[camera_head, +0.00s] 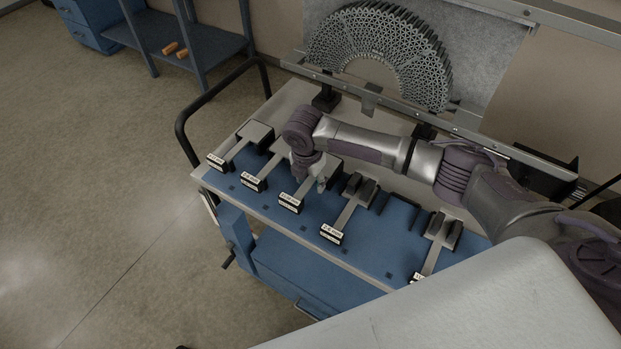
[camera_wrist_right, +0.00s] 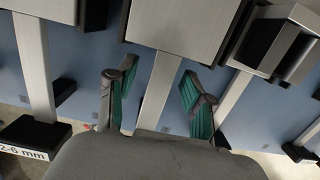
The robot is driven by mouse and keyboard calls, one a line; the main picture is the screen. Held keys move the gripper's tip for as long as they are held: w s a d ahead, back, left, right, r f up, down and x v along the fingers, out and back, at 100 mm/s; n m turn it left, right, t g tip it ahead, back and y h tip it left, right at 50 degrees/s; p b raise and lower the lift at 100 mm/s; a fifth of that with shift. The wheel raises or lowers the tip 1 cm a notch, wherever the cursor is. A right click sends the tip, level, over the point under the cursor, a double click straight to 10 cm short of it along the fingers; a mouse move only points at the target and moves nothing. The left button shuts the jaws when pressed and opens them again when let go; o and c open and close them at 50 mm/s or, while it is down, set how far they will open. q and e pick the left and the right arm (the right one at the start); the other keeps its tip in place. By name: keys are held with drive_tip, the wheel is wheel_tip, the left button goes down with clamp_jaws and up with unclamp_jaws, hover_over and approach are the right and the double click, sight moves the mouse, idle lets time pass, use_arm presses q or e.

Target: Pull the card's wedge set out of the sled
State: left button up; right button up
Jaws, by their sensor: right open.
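Several wedge sets lie in a row on the blue mat (camera_head: 375,262), each a pale metal bar with a dark, white-labelled end. Their small labels are hard to read in the head view. My right gripper (camera_head: 311,183) is over the third set from the left, whose label end (camera_head: 291,203) shows. In the right wrist view my right gripper (camera_wrist_right: 158,92) is open, its green-padded fingers on either side of a metal bar (camera_wrist_right: 160,88), with gaps and nothing held. I cannot tell its height above the bar. I cannot identify the card or the sled. My left gripper is out of view.
A grey lattice arch (camera_head: 375,45) stands against a panel behind the cart. Neighbouring sets (camera_head: 254,181) (camera_head: 333,233) lie close on both sides. A black handle rail (camera_head: 181,125) rises at the cart's left. Open floor (camera_head: 100,200) lies left.

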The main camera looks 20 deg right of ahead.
clamp_jaws()
idle(0.4)
drive_tip(key=shift+s+a+p, duration=0.2)
drive_tip(key=shift+p, duration=0.1)
drive_tip(key=shift+s+a, duration=0.2)
drive_tip(key=shift+a, duration=0.05)
drive_tip(key=shift+s+a+p, duration=0.1)
drive_tip(key=shift+a+p, duration=0.1)
drive_tip(key=shift+p, duration=0.2)
